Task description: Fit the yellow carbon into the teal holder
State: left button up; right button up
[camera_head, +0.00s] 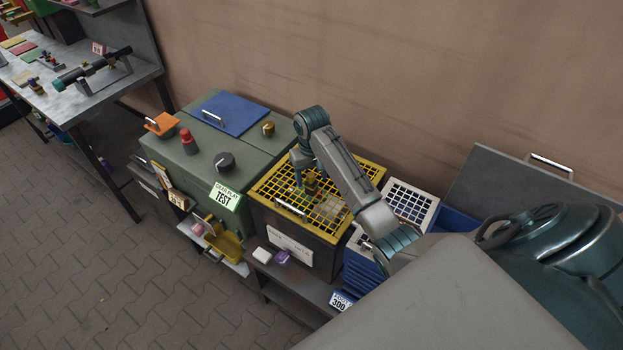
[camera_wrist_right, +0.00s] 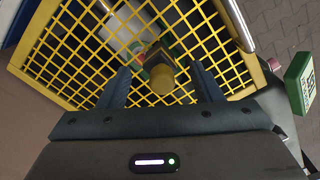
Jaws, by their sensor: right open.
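My right gripper (camera_head: 309,184) is over the yellow mesh lid of a dark box. In the right wrist view its two fingers (camera_wrist_right: 161,84) are open on either side of a small yellow-ended piece with a dark block behind it (camera_wrist_right: 160,76). A gap shows on both sides of that piece; I cannot tell for sure that it is the yellow carbon. Greenish and reddish parts show around and behind it, partly hidden by it and the mesh. I cannot make out a teal holder with certainty. My left gripper is not in view.
The yellow mesh lid (camera_head: 265,188) has a metal handle (camera_head: 291,209). To its left is a grey-green cabinet (camera_head: 167,150) with knobs and a green TEST sign (camera_head: 225,196). A white grid (camera_head: 407,202) lies right. A bench (camera_head: 96,86) carrying a dark tube stands far left.

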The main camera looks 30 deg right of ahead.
jog(key=shift+w+d+f, duration=0.1)
jog(key=shift+w+f, duration=0.1)
jog(key=shift+f, duration=0.25)
jog(key=shift+w+d+f, duration=0.1)
jog(key=shift+w+f, duration=0.1)
jog(key=shift+f, duration=0.2)
jog(key=shift+s+a+r, duration=0.2)
jog(key=shift+s+r, duration=0.1)
jog(key=c, duration=1)
jog(key=shift+f, duration=0.1)
jog(key=shift+w+d, duration=0.1)
jog(key=shift+w, duration=0.05)
